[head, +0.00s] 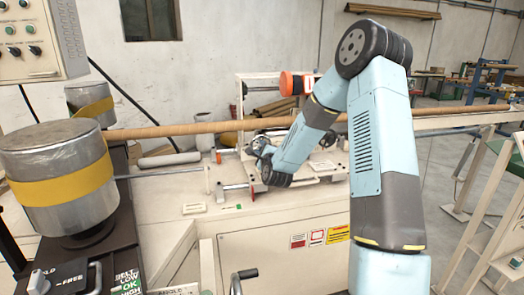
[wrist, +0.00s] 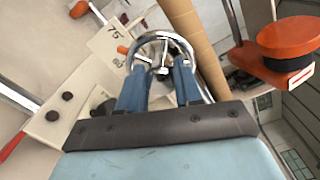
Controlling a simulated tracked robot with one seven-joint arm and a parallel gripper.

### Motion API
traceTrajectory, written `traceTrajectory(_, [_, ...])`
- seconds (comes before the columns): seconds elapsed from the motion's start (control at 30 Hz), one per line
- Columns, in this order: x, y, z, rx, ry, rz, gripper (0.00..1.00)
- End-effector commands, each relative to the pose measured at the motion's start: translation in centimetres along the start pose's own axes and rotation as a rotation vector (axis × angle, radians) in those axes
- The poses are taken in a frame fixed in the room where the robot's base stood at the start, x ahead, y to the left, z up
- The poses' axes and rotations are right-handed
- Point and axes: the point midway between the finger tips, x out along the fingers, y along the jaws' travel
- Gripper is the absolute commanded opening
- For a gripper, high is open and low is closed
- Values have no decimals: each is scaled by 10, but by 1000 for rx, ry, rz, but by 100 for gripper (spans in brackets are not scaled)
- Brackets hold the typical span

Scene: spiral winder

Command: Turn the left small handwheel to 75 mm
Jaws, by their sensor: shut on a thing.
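A small chrome handwheel (wrist: 162,34) with a hub and spokes stands in the middle of the wrist view. My gripper (wrist: 161,75) has its two blue fingers at the near side of the wheel, shut on it. The fingers and palm hide the wheel's near part. A pale scale plate (wrist: 98,45) beside it, to the left, carries the number 75 and a second, less clear number. A small orange piece (wrist: 122,50) lies near these numbers; I cannot tell the exact reading. In the head view my arm's end covers most of the wheel and the fingers.
A long brown tube (head: 180,130) runs across behind the work area. An orange round part (head: 297,84) stands above the carriage; it also shows in the wrist view (wrist: 288,38). A metal drum with a yellow band (head: 62,182) stands at the left. The pale machine top (head: 160,235) in front is mostly clear.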

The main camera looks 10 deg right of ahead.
Motion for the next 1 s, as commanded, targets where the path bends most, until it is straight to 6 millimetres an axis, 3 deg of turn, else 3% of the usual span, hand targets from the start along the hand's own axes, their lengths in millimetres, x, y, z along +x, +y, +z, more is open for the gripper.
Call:
traceTrajectory(0.03, [0,1,-6,9,12,4,4])
traceTrajectory(0.5, [-1,2,-6,22,12,7,4])
traceTrajectory(0.53, [-1,2,-6,22,12,7,35])
traceTrajectory(0.8, [-1,2,-3,21,6,4,60])
traceTrajectory(1.0, [-1,1,-2,21,4,3,60])
